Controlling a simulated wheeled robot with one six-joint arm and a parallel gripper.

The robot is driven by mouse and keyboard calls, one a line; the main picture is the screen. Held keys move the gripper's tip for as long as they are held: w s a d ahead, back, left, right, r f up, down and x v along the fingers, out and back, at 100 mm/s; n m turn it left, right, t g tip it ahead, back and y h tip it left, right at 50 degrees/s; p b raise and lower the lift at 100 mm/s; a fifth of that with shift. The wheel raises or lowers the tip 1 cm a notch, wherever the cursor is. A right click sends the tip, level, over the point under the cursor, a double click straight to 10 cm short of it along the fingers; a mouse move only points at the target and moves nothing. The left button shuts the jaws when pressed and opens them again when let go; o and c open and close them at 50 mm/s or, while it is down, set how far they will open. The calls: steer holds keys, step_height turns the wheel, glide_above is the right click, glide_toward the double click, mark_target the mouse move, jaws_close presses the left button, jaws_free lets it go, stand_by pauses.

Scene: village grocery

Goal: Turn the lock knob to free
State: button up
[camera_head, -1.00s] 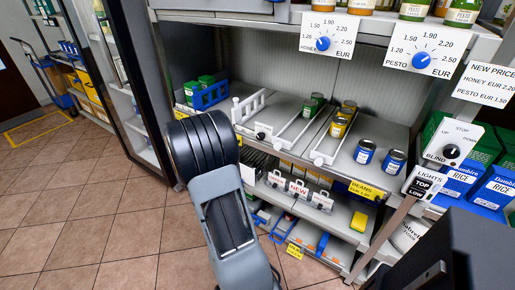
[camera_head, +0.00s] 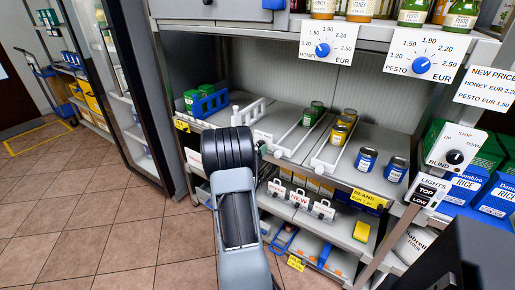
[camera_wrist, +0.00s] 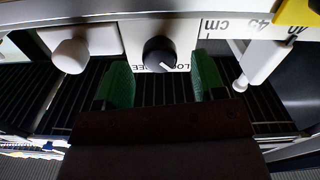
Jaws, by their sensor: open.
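In the wrist view a round black lock knob (camera_wrist: 160,54) with a white pointer line sits on a white plate. The line points to the lower right. Lettering beneath the knob is partly covered and not fully readable. My gripper (camera_wrist: 160,80) is open, with a green-padded finger on each side of the knob, slightly below it in the picture. I cannot tell whether the fingers touch it.
In the wrist view a white knob (camera_wrist: 70,56) is left of the lock knob, and a white ball-ended peg (camera_wrist: 240,82) is right. A ruler strip (camera_wrist: 232,27) runs above. In the head view, blue cans (camera_head: 366,159) stand on the shelf; the tiled floor (camera_head: 100,210) is clear.

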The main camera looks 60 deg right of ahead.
steer(key=shift+d, duration=0.7)
steer(key=c, duration=0.9)
